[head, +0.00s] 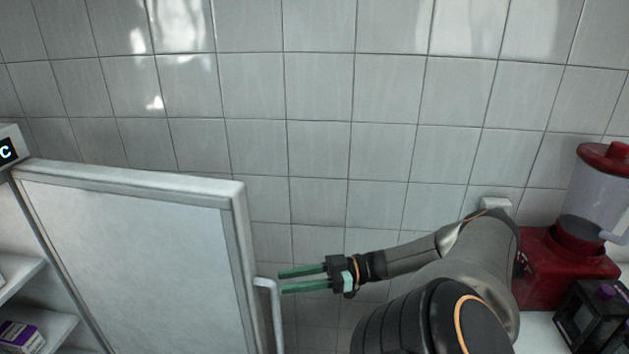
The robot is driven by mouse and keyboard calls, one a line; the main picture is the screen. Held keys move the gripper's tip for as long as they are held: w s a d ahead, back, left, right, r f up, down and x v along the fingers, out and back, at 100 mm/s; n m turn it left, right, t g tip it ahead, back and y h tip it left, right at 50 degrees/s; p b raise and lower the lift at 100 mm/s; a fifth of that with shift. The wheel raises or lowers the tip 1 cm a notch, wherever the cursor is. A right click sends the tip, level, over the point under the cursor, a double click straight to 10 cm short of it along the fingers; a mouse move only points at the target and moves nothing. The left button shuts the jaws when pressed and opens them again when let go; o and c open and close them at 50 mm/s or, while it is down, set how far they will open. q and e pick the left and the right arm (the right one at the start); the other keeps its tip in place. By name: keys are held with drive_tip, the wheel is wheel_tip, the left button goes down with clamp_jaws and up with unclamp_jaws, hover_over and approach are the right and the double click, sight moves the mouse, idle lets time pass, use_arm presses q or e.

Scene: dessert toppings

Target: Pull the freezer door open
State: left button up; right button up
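The freezer door (140,262) stands swung open in the left half of the head view, its pale inner panel facing me. Its white handle (270,300) sticks out at the door's right edge. My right gripper (280,281) is just right of the door edge, level with the top of the handle. Its two green fingers point left and are spread apart, with nothing seen between them. The fingertips are close to the handle; I cannot tell whether they touch it. My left gripper is not in view.
Freezer shelves (50,325) show at the lower left, with a purple and white box (22,337) on one. A red blender (565,262) and a dark box-like item (592,315) stand on a counter at the right. A tiled wall (320,90) closes the back.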

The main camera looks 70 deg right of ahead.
drive_tip(key=s+d+b, duration=0.5)
drive_tip(key=d+b, duration=0.1)
drive_tip(key=d, duration=0.6)
drive_tip(key=shift+d+b, duration=0.25)
drive_tip(key=shift+b, duration=0.05)
idle(0.6)
drive_tip(key=shift+r, duration=0.1)
drive_tip(key=shift+c, duration=0.4)
